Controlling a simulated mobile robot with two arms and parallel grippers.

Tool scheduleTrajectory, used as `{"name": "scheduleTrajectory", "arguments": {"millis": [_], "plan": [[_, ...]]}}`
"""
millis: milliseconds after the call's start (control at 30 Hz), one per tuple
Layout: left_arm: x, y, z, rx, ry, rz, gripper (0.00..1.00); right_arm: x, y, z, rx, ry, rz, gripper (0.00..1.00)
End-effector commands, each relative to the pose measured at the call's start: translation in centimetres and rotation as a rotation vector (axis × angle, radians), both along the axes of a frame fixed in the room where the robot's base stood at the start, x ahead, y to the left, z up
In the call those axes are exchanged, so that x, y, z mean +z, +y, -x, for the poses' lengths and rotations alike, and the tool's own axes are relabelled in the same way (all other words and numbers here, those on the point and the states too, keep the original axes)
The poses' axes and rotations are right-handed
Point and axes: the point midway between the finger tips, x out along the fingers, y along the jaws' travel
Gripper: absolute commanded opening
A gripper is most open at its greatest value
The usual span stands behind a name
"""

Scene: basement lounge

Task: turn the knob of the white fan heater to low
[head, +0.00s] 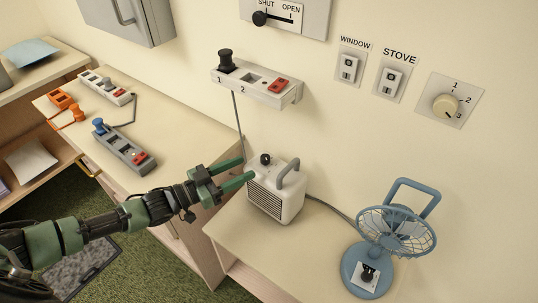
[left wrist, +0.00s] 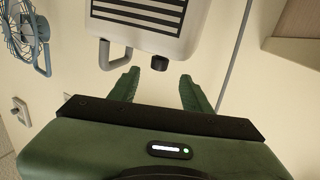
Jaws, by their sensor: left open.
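The white fan heater (head: 291,208) stands on the low cabinet top against the wall, with a dark grille in front and a grey handle. Its black knob (head: 265,159) is on top, near the left edge. My left gripper (head: 247,169) reaches in from the left, open and empty, its green fingertips just short of the knob. In the left wrist view the heater (left wrist: 185,42) appears upside down, and its knob (left wrist: 160,63) lies just beyond the gap between the open fingers (left wrist: 158,78). The knob's marking cannot be read. My right gripper is not in view.
A blue desk fan (head: 397,232) stands right of the heater. A wall power strip (head: 255,87) with a black plug is above, its cord hanging behind the gripper. More power strips (head: 125,147) lie on the left counter. Wall switches and a dial (head: 446,105) are upper right.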

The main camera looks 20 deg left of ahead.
Motion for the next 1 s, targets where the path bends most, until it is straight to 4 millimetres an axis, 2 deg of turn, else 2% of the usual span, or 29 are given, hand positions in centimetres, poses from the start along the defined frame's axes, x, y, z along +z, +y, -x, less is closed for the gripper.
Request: {"name": "scheduleTrajectory", "arguments": {"millis": [200, 400, 767, 933, 1000], "plan": [[0.3, -2.6, -2.8, -0.001, -0.002, 0.003, 0.48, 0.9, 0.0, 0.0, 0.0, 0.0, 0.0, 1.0], [0.2, -4.2, -4.6, -0.001, -0.002, 0.001, 0.48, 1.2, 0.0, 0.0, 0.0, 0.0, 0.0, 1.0], [0.0, -4.6, -5.0, -0.001, 0.001, -0.001, 0.48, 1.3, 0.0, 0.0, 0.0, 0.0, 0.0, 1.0], [0.0, -4.6, -5.0, -0.001, 0.001, -0.001, 0.04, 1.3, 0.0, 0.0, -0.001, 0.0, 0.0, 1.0], [0.0, -4.6, -5.0, -0.001, 0.001, -0.001, 0.0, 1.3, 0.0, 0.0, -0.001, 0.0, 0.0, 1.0]]}}
